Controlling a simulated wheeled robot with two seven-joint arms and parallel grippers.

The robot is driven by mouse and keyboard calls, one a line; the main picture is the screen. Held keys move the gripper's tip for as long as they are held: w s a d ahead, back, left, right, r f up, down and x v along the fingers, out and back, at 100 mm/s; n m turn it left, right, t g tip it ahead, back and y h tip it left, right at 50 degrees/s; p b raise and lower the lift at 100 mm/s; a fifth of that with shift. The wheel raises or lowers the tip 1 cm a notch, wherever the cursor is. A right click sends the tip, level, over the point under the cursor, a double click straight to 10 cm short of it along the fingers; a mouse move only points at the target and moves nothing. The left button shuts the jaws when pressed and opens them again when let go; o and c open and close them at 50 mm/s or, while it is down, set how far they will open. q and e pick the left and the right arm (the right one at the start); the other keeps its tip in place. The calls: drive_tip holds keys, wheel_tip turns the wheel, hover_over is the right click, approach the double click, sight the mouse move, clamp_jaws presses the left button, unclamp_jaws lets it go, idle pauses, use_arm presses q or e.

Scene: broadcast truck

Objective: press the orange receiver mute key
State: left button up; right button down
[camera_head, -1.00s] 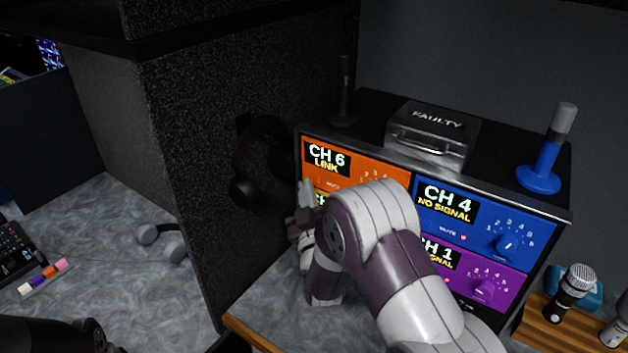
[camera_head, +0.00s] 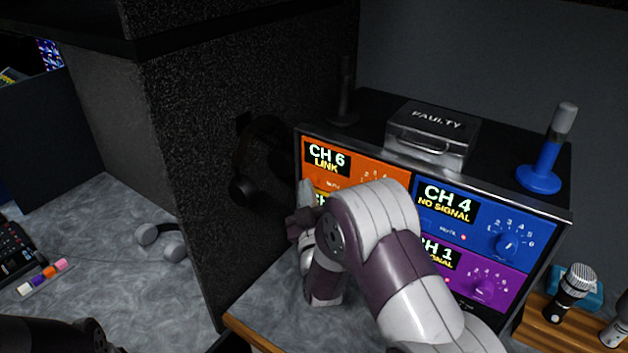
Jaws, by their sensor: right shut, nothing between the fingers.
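The orange receiver (camera_head: 375,174) reads "CH 6 LINK" and sits at the upper left of the rack. A small "MUTE" label (camera_head: 333,184) shows under its display; I cannot make out the key itself clearly. My right gripper (camera_head: 304,192) is shut and empty, near the rack's left edge, just below and left of the mute label. I cannot tell whether its tip touches the panel. My left gripper is not in view.
A blue "CH 4 NO SIGNAL" receiver (camera_head: 527,226) and a purple "CH 1" one (camera_head: 508,284) fill the right side. On top are a "FAULTY" box (camera_head: 433,135) and a blue antenna (camera_head: 541,178). Headphones (camera_head: 240,190) hang on the dark cabinet (camera_head: 190,170) at left.

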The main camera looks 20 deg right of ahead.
drive_tip(key=shift+w+d, duration=0.3)
drive_tip(key=shift+d, duration=0.05)
drive_tip(key=shift+d+b, duration=0.1)
drive_tip(key=shift+b, duration=0.2)
drive_tip(key=shift+s+a, duration=0.3)
drive_tip(key=shift+a, duration=0.15)
drive_tip(key=s+a, duration=0.3)
drive_tip(key=a, duration=0.1)
drive_tip(key=shift+s+a+b, duration=0.35)
drive_tip(key=shift+a+b, duration=0.05)
drive_tip(key=shift+b, duration=0.05)
